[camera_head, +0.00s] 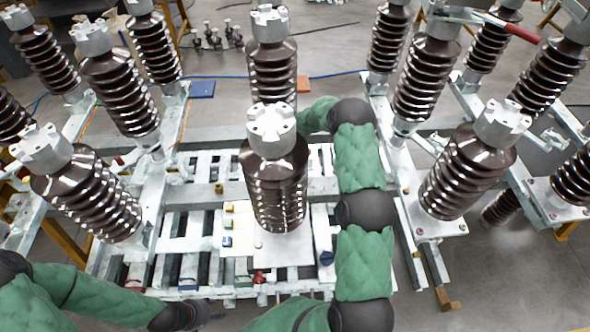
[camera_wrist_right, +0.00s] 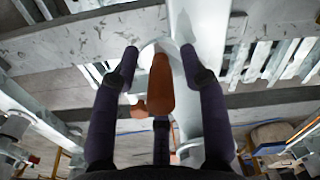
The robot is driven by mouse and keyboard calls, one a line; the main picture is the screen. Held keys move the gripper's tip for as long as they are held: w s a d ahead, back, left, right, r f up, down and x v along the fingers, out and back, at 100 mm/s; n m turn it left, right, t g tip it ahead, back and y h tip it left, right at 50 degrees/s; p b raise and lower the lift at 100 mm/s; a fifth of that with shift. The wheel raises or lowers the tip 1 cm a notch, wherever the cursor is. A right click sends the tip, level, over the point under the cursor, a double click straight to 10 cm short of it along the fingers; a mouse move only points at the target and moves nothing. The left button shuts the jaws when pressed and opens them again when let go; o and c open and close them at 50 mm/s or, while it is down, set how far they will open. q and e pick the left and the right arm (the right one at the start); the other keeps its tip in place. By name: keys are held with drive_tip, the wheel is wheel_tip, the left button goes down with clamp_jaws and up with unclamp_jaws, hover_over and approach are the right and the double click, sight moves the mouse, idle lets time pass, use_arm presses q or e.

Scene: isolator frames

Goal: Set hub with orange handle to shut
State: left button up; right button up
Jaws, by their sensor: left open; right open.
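In the right wrist view, an orange-brown handle (camera_wrist_right: 160,88) points toward the camera from a pale rounded part (camera_wrist_right: 160,48), which may be the hub. My right gripper (camera_wrist_right: 159,55) is open, with its dark fingers on either side of the handle. I see a gap on both sides and cannot tell whether anything touches. In the head view, my right gripper is hidden behind the central brown insulator, and I cannot make out the orange handle there. My left gripper (camera_head: 198,314) is open and low at the left, partly cut off by the lower edge, apart from the frame.
Several ribbed brown insulators with pale metal caps stand around, one in the centre (camera_head: 275,185) and one at the right (camera_head: 465,170). A slatted metal frame (camera_head: 185,225) lies below them. An orange block (camera_head: 302,84) and a blue one (camera_head: 202,89) lie on the floor.

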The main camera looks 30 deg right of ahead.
wheel_tip(320, 180, up, 12)
idle(0.5)
